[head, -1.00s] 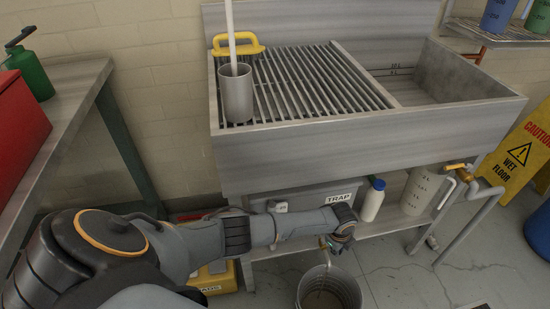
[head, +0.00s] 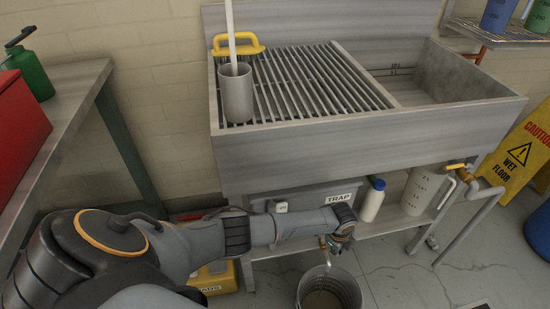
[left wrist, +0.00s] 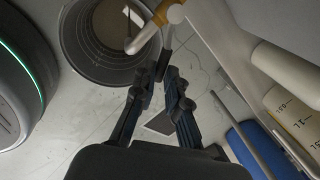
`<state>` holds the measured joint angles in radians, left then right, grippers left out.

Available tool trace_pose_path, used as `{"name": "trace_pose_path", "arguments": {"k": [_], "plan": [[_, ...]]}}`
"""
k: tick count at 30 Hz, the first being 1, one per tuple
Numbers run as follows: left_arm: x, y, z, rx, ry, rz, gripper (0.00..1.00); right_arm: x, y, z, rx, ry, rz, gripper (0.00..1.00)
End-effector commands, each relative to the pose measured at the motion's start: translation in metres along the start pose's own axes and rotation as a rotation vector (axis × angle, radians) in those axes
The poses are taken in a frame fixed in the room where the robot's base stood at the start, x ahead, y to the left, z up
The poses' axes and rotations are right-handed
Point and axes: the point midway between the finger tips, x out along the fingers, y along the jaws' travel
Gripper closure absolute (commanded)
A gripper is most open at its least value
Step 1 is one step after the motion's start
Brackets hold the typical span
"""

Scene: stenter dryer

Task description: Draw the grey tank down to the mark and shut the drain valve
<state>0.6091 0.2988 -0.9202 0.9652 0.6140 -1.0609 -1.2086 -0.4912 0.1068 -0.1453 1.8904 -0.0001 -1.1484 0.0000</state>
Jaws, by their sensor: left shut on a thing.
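The grey tank (head: 305,194), labelled TRAP, sits on the shelf under the sink, partly hidden by my left arm. Its drain valve (head: 323,242) shows beside my left gripper (head: 338,243) at the tank's front. In the left wrist view the valve has an orange body (left wrist: 166,12) and a pale spout (left wrist: 143,40) over a bucket (left wrist: 88,68). My left gripper (left wrist: 160,77) is shut on the drain valve's handle, which the fingers mostly hide. Whether liquid runs from the spout is unclear. I cannot make out the tank's mark or level. My right gripper is not in view.
The grey bucket (head: 302,288) on the floor holds some brownish liquid. A white bottle (head: 373,200) and a marked jug (head: 420,192) stand right of the tank. A yellow wet-floor sign (head: 520,152) stands beyond.

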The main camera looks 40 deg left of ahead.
Motion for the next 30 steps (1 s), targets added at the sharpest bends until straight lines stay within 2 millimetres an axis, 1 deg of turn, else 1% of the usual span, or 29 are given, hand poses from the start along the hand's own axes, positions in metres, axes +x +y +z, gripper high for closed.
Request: {"name": "trace_pose_path", "arguments": {"k": [1,14,17,19,21,24,30], "plan": [[0.001,0.003,-0.001,-0.001,0.002,0.006,1.0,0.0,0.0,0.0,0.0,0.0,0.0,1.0],[0.001,0.002,-0.001,-0.003,0.002,0.006,1.0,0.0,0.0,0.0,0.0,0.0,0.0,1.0],[0.003,-0.002,-0.001,-0.065,-0.011,0.006,1.0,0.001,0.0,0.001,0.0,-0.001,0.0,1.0],[0.004,-0.008,-0.002,-0.158,-0.029,0.007,1.0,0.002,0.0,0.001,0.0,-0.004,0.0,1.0],[0.006,-0.014,-0.001,-0.251,-0.048,0.006,1.0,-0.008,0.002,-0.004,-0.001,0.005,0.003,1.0],[0.007,-0.018,0.001,-0.331,-0.065,0.006,1.0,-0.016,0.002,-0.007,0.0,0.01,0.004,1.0],[0.006,-0.019,0.002,-0.357,-0.071,0.007,1.0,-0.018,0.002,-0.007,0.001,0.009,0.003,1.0]]}}
